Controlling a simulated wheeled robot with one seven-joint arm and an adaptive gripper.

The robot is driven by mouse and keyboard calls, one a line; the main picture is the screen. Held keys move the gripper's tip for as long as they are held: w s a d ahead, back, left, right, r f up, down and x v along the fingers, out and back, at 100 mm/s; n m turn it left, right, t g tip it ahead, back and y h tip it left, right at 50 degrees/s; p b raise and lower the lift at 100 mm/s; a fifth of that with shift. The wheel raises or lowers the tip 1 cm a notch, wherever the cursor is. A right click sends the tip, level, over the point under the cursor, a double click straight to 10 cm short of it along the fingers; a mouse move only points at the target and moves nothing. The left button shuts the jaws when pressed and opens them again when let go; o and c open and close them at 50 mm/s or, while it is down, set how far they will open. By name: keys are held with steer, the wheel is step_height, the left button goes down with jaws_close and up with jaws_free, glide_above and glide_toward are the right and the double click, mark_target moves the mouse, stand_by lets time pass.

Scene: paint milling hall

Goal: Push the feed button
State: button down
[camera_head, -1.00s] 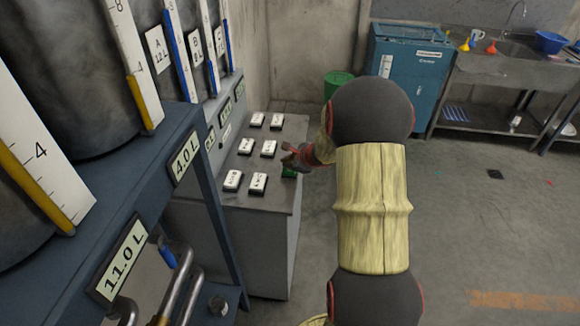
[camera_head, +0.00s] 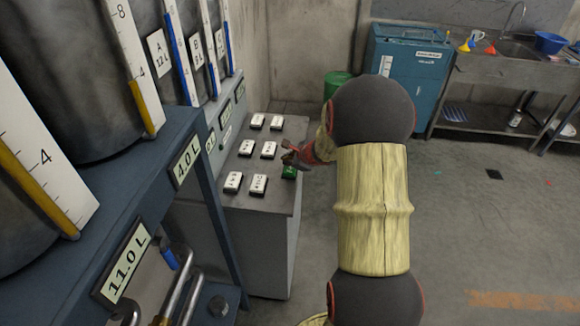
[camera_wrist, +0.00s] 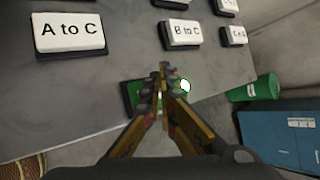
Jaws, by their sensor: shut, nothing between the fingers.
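A green button (camera_head: 289,172) sits at the right edge of the grey console top, beside the white buttons; its label is not readable. In the wrist view the green button (camera_wrist: 129,92) is partly hidden behind my fingers. My gripper (camera_head: 288,157) is shut and empty, its tips just beyond the green button in the head view. In the wrist view my gripper (camera_wrist: 163,72) points over the console, tips in front of the button. I cannot tell whether they touch it.
White buttons stand in rows on the console (camera_head: 270,196), among them "A to C" (camera_wrist: 70,33) and "B to C" (camera_wrist: 181,35). Tanks on a blue frame (camera_head: 150,190) stand at left. A green bin (camera_head: 338,82) and blue cabinet (camera_head: 408,75) stand behind. Floor at right is mostly clear.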

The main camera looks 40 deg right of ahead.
mark_target(288, 169)
steer(key=shift+r+p, duration=1.95)
steer(key=shift+r, duration=0.75)
steer(key=s+a+r+n+g+y, duration=0.2)
steer(key=s+a+n+g, duration=0.1)
steer(key=s+a+n, duration=0.65)
steer(key=s+a+r+n+g+y, duration=0.25)
steer(key=s+a+n, duration=0.35)
steer(key=a, duration=0.7)
steer(key=s+a+r+n+t+h, duration=0.2)
steer(key=s+a+r+n+h, duration=0.1)
steer(key=s+a+r+n, duration=0.9)
step_height(288, 169, up, 2)
steer(key=shift+s+a+r+n, duration=0.1)
steer(key=shift+s+a+n, duration=0.35)
steer(key=shift+s, duration=0.7)
